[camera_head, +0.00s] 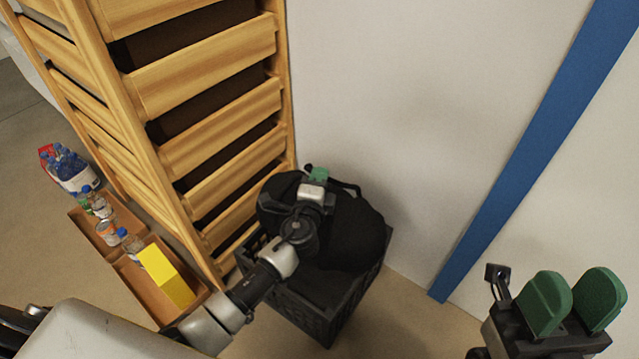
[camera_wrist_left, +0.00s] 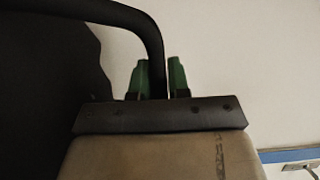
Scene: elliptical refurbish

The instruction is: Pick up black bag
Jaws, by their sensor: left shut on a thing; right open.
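The black bag (camera_head: 352,232) sits on top of a black crate (camera_head: 318,312) against the wall. My left gripper (camera_head: 319,174) reaches over the bag to its far upper edge, and its arm hides part of the bag. In the left wrist view, the green fingers of this gripper (camera_wrist_left: 162,82) are shut on the bag's black strap (camera_wrist_left: 135,18), and the dark bag body (camera_wrist_left: 50,75) fills the left side. My right gripper (camera_head: 573,303) is at the lower right, open and empty, with its green fingers apart.
A wooden slatted shelf (camera_head: 205,80) stands close to the left of the bag. An orange-brown tray (camera_head: 143,285) with bottles and a yellow box (camera_head: 166,275) lies at lower left. A pack of bottles (camera_head: 72,172) stands behind it. A white wall with a blue stripe (camera_head: 530,150) is behind.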

